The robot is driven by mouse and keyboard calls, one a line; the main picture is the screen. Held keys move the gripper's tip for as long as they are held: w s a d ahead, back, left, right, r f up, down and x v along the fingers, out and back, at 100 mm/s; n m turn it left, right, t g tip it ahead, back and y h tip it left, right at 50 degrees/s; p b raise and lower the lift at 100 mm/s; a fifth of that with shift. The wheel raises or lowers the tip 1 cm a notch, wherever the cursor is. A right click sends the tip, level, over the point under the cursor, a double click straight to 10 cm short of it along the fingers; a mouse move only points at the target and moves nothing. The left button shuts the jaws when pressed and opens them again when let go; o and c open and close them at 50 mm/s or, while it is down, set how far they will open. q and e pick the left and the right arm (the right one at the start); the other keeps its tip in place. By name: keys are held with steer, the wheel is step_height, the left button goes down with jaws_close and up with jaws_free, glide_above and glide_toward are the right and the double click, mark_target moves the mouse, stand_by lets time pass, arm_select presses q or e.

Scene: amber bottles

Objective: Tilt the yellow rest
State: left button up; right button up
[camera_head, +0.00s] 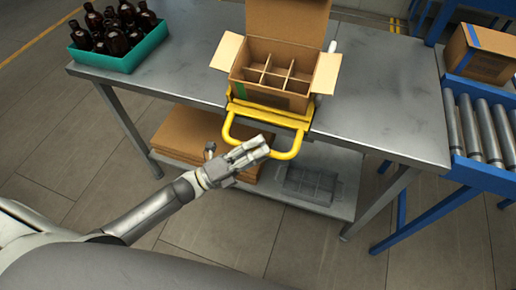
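The yellow rest (268,113) sits at the front edge of the grey metal table, with a looped handle (285,155) jutting out past the edge. An open cardboard box (268,95) with empty divided compartments stands on the rest. My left gripper (262,146) overlaps the front bar of the handle and hides part of it. I cannot tell whether its fingers are closed around the bar or only beside it. My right gripper is not in view.
A green crate (122,62) of several amber bottles stands at the table's left. The tabletop (385,95) right of the box is clear. Flat cardboard (190,135) and a grey divided tray (308,186) lie on the lower shelf. A roller conveyor (485,130) carrying a box stands at right.

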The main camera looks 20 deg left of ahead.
arm_select(q)
steer(key=shift+a, duration=0.1)
steer(key=v, duration=1.2)
steer(key=shift+w, duration=0.1)
steer(key=s+a+f+n+g+y+p, duration=0.15)
steer(key=a+f+n+y, duration=0.25)
steer(key=f+n+y, duration=0.65)
steer(key=s+a+f+n+g+y, duration=0.1)
steer(key=s+a+f+n+y, duration=0.15)
steer(key=f+n, duration=0.9)
steer(key=s+d+f+n+g+y, duration=0.1)
steer(key=s+f+n+g, duration=0.1)
steer(key=s+f, duration=0.5)
steer(key=s+d+f+n+g+y+p, duration=0.1)
steer(key=s+f+g, duration=0.4)
steer(key=s, duration=0.5)
steer(key=s+d+f+n+g+y, duration=0.1)
steer(key=s+d+f+n+g, duration=0.1)
steer(key=s+f, duration=0.7)
steer(key=shift+s+d+f+n+g+p, duration=0.3)
steer(key=shift+d+f+n+g, duration=0.15)
steer(key=shift+n+g, duration=0.45)
